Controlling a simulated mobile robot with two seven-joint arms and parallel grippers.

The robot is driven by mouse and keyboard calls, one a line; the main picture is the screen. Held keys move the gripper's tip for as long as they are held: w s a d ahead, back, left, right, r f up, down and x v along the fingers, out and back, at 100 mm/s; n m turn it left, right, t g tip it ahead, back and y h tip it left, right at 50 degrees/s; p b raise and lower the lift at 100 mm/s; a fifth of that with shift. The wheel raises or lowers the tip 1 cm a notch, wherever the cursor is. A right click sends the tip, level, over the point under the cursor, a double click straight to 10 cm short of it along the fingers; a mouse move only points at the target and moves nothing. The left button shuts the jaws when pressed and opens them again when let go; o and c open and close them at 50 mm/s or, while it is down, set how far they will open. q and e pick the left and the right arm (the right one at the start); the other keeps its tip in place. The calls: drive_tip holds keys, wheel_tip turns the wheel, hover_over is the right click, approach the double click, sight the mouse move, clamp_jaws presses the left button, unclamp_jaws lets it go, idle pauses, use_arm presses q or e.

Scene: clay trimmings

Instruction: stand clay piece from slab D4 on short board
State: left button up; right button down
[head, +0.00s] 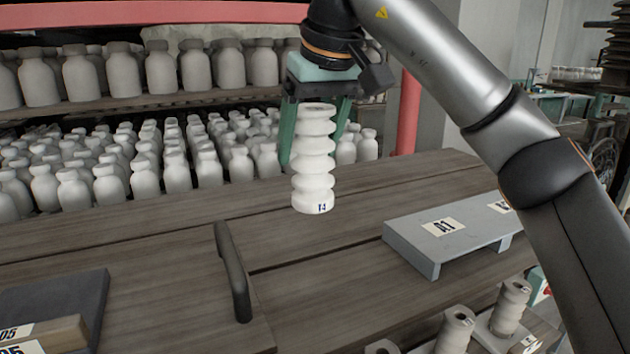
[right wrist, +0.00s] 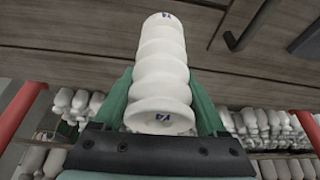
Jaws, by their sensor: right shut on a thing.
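My right gripper (head: 316,118) is shut on a white ribbed clay piece (head: 313,160), which hangs upright between the green fingers over the wooden table (head: 180,255). A small dark mark shows near the piece's lower end. The right wrist view also shows the clay piece (right wrist: 162,65) between the fingers, with a mark at each end. Whether its lower end clears the table is hard to tell. A grey board (head: 405,240) labelled A1 lies on the table to the right of the piece, its top bare. My left gripper is not in view.
A dark handle (head: 233,272) stands on the table. A dark slab (head: 75,300) with labelled blocks is at the lower left. Several ribbed pieces (head: 456,330) stand at the lower right. Shelves of white bottle-like pieces (head: 163,70) line the back. A red post (head: 407,112) rises behind the table.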

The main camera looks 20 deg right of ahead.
drive_tip(key=shift+w+d+f, duration=0.35)
drive_tip(key=shift+w+f, duration=0.05)
drive_tip(key=shift+f, duration=0.7)
drive_tip(key=shift+w+d+f, duration=0.3)
drive_tip(key=shift+w+f, duration=0.1)
drive_tip(key=shift+f, duration=0.7)
drive_tip(key=shift+w+d+f, duration=0.35)
drive_tip(key=shift+w+f, duration=0.05)
drive_tip(key=shift+f, duration=0.7)
drive_tip(key=shift+f, duration=0.1)
unclamp_jaws()
drive_tip(key=shift+f, duration=0.1)
